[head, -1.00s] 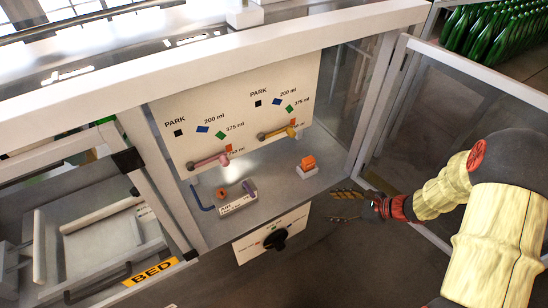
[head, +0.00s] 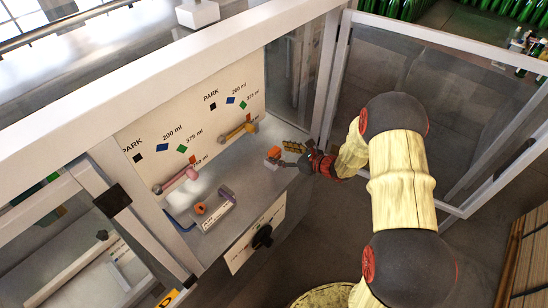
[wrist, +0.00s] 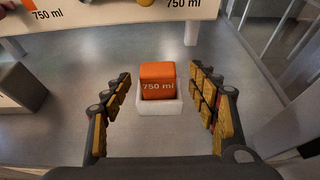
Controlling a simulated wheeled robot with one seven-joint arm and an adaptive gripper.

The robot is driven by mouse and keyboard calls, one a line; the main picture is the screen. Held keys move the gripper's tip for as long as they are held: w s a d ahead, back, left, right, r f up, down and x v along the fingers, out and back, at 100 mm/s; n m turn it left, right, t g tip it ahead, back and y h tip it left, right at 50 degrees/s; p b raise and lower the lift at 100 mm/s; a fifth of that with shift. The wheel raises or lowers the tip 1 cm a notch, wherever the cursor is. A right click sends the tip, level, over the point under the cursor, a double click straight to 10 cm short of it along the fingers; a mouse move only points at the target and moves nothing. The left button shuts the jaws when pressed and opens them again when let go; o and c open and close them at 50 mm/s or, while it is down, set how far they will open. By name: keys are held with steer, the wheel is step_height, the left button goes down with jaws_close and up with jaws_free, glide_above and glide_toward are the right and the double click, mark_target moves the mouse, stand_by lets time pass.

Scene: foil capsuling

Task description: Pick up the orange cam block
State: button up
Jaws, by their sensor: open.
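The orange cam block (wrist: 158,80), marked "750 ml", sits upright in a small white holder (wrist: 158,109) on the metal shelf. In the wrist view it lies between my open gripper's (wrist: 160,95) two yellow-padded fingers, with a gap on each side and nothing held. In the head view the orange cam block (head: 273,152) is small near the shelf's right end, and my gripper (head: 291,155) is right beside it, reaching in from the right. The white holder (head: 271,163) shows only in part there.
A white panel (head: 180,125) with a pink lever (head: 178,181) and a yellow lever (head: 238,132) stands behind the shelf. A labelled tray (head: 216,212) with an orange part and a purple part is to the left. A cabinet post (head: 328,80) and open door stand right of the shelf.

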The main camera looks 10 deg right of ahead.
mark_target(278, 152)
steer(key=x, duration=0.4)
steer(key=shift+a+r+b, duration=0.1)
steer(key=shift+b, duration=0.3)
steer(key=shift+s, duration=0.1)
steer(key=shift+c, duration=1.3)
steer(key=c, duration=1.1)
steer(key=shift+r, duration=0.1)
